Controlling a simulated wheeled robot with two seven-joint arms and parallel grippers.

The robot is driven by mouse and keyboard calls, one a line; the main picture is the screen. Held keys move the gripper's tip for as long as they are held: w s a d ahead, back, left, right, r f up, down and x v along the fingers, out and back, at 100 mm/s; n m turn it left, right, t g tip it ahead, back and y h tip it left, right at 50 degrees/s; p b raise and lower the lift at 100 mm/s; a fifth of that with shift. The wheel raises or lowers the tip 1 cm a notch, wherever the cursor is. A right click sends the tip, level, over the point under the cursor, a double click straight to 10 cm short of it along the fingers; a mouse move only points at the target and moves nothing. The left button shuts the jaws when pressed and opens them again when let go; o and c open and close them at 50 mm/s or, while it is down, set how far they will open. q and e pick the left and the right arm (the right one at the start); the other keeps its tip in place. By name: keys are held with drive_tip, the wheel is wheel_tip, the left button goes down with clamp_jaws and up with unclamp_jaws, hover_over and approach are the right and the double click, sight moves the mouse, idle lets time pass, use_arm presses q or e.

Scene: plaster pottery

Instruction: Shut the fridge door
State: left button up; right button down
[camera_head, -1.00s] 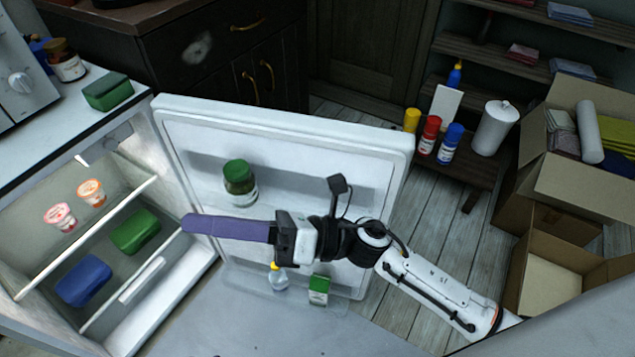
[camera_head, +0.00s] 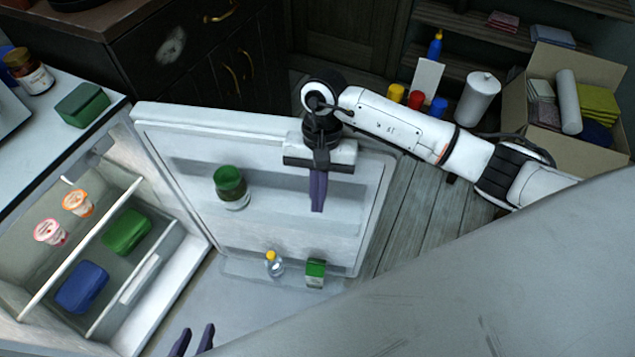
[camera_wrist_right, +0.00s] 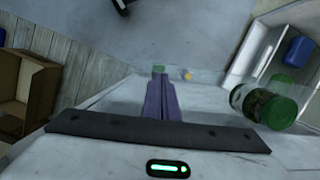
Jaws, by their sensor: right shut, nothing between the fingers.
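The fridge door (camera_head: 265,123) stands wide open, its white inner face with shelves turned toward me. The fridge body (camera_head: 185,285) is at the left, its inside exposed. My right gripper (camera_head: 318,208) is shut and empty, fingers pointing down in front of the door's inner face near its upper right part. Its purple fingers (camera_wrist_right: 161,97) also show in the right wrist view, beside the door's shelf jar (camera_wrist_right: 270,103). I cannot tell whether they touch the door. My left gripper (camera_head: 192,341) shows only its two fingertips at the bottom edge, spread apart and empty.
A green-lidded jar (camera_head: 231,187), a small bottle (camera_head: 273,263) and a green carton (camera_head: 315,272) are in the door. Yogurt cups (camera_head: 77,203) and containers (camera_head: 82,287) sit inside the fridge. A cardboard box (camera_head: 565,95) is at the right.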

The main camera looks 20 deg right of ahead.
drive_tip(key=shift+x, duration=2.05)
drive_tip(key=shift+s+a, duration=0.1)
